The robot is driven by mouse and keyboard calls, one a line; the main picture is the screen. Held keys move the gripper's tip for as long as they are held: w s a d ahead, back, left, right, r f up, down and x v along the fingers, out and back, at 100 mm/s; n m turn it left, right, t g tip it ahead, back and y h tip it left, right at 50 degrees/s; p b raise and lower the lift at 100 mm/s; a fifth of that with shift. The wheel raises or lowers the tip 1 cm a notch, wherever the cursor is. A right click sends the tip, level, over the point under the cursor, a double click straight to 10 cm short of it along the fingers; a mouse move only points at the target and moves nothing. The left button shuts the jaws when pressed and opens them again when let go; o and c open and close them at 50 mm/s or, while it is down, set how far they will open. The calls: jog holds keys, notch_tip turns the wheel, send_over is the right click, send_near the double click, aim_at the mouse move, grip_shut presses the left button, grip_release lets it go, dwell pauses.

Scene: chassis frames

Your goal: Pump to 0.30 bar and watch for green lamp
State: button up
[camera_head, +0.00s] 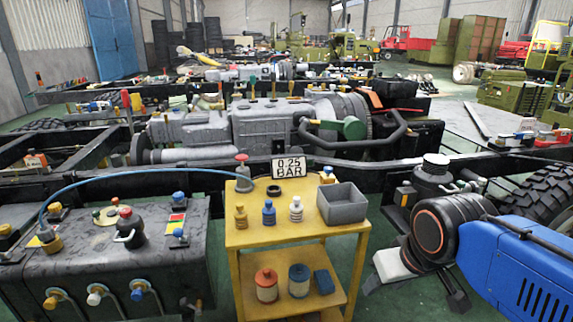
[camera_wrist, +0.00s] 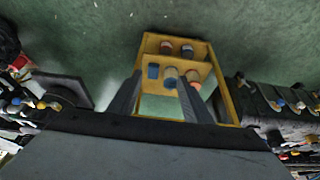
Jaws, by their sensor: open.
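A sign reading 0.25 BAR (camera_head: 288,167) stands at the back of a yellow cart (camera_head: 250,240). A grey pump-like piece with a red top (camera_head: 243,175) stands at the cart's back left corner. A blue hose (camera_head: 140,174) runs from there to a dark tank unit (camera_head: 95,265) on the left. I cannot make out a lit green lamp. My gripper (camera_wrist: 160,77) is open and empty in the wrist view, its two fingers pointing toward the cart, which shows there too (camera_wrist: 213,70). In the head view my blue arm is at the right, apart from the cart.
The cart top carries small bottles, including a blue one (camera_head: 269,212), and a grey bin (camera_head: 342,204). Its lower shelf holds an orange jar (camera_head: 266,285) and a blue jar (camera_head: 299,281). A vehicle chassis with a grey engine (camera_head: 250,125) lies behind. Green floor shows between cart and arm.

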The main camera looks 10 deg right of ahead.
dwell(0.4)
grip_shut()
dwell(1.5)
